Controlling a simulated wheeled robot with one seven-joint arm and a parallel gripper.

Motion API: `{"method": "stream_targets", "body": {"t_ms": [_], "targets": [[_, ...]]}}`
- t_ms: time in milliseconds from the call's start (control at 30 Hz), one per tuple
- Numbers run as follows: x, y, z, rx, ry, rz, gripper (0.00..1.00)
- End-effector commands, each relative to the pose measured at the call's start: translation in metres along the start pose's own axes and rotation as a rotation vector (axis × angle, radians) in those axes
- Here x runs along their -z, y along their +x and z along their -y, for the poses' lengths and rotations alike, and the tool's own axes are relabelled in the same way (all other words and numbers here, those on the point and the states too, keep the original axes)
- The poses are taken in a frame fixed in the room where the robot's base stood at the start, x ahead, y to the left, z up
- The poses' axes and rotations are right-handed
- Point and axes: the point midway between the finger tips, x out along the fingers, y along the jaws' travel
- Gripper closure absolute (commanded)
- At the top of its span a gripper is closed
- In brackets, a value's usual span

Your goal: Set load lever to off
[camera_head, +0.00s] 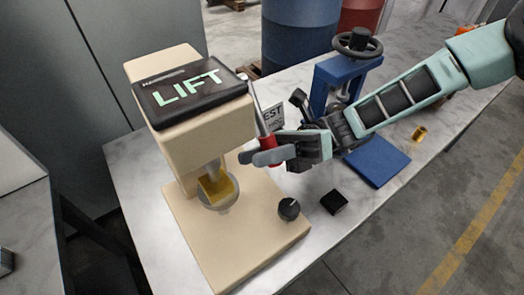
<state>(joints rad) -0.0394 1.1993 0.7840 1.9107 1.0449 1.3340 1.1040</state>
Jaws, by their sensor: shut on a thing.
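A beige bench machine (190,130) stands on the table, with a dark top panel (190,92) that reads "LIFT". The load lever (257,108) is a thin metal rod with a red grip, on the machine's right side. It slopes slightly, with its red end low. My gripper (269,152) is shut around the red grip, and its fingers hide part of it. A yellow piece (217,188) sits on the machine's round stage under its head.
A blue plate (377,163), a blue press (345,72) and a small yellow cylinder (419,133) are to the right.

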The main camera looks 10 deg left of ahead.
Motion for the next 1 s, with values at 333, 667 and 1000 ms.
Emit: {"method": "stream_targets", "body": {"t_ms": [333, 667, 1000], "targets": [[-0.007, 0.006, -0.022, 0.039, 0.146, 0.032, 1.0], [-0.018, 0.016, -0.056, 0.113, 0.427, 0.089, 1.0], [-0.033, 0.025, -0.08, 0.183, 0.694, 0.143, 1.0]]}}
